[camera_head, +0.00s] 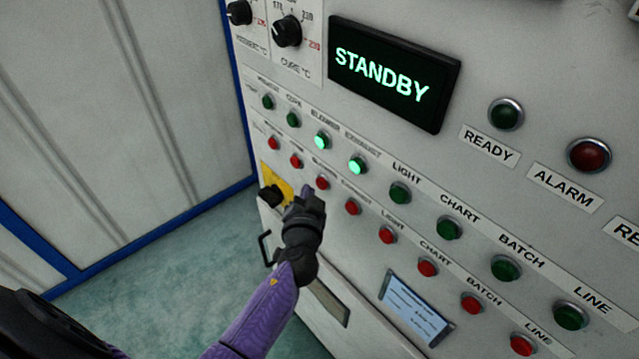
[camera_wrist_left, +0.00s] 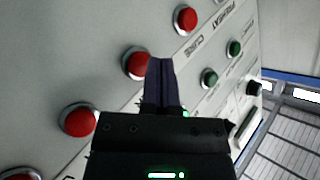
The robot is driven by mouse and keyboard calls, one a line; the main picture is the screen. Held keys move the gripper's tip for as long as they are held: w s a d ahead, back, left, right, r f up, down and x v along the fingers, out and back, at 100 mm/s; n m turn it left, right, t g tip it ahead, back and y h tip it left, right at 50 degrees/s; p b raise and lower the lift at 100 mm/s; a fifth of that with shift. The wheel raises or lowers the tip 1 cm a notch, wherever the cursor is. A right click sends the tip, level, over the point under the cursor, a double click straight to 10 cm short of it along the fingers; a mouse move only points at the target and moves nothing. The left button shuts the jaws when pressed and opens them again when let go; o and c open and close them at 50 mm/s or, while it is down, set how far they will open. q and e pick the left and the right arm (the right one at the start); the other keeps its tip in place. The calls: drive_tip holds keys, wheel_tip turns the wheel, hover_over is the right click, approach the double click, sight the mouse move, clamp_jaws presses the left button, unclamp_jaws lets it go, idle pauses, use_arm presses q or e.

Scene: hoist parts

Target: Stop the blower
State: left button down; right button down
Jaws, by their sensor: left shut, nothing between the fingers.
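The control panel's blower column has a lit green button (camera_head: 322,141) and a red button (camera_head: 322,183) below it. In the left wrist view the blower's red button (camera_wrist_left: 137,64) shows beside my fingertips, and the fingers hide part of its edge. My left gripper (camera_head: 305,192) is shut and empty, its tip just below and left of that red button in the head view. I cannot tell whether it touches the panel. In the wrist view its fingers (camera_wrist_left: 161,85) hide the blower label. The display (camera_head: 393,75) reads STANDBY. My right gripper is not in view.
Neighbouring red buttons sit close: cure (camera_head: 296,160) and exhaust (camera_head: 353,207). The exhaust green button (camera_head: 357,165) is also lit. A black knob on a yellow plate (camera_head: 276,187) and a dark handle (camera_head: 265,248) lie left of my gripper. Open floor (camera_head: 150,270) lies left.

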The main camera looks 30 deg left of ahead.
use_arm(q)
drive_tip(key=shift+w, duration=0.1)
idle(0.6)
drive_tip(key=shift+w+d, duration=0.15)
drive_tip(key=shift+w, duration=0.15)
drive_tip(key=shift+w+d+b, duration=0.2)
drive_tip(key=shift+w+b, duration=0.2)
drive_tip(key=shift+b, duration=0.1)
idle(0.5)
idle(0.3)
drive_tip(key=shift+s+a, duration=0.35)
drive_tip(key=shift+s, duration=0.45)
drive_tip(key=s, duration=0.1)
drive_tip(key=s+a, duration=0.1)
drive_tip(key=s, duration=0.1)
drive_tip(key=s+a, duration=0.1)
drive_tip(key=shift+s+p, duration=0.3)
drive_tip(key=shift+p, duration=0.05)
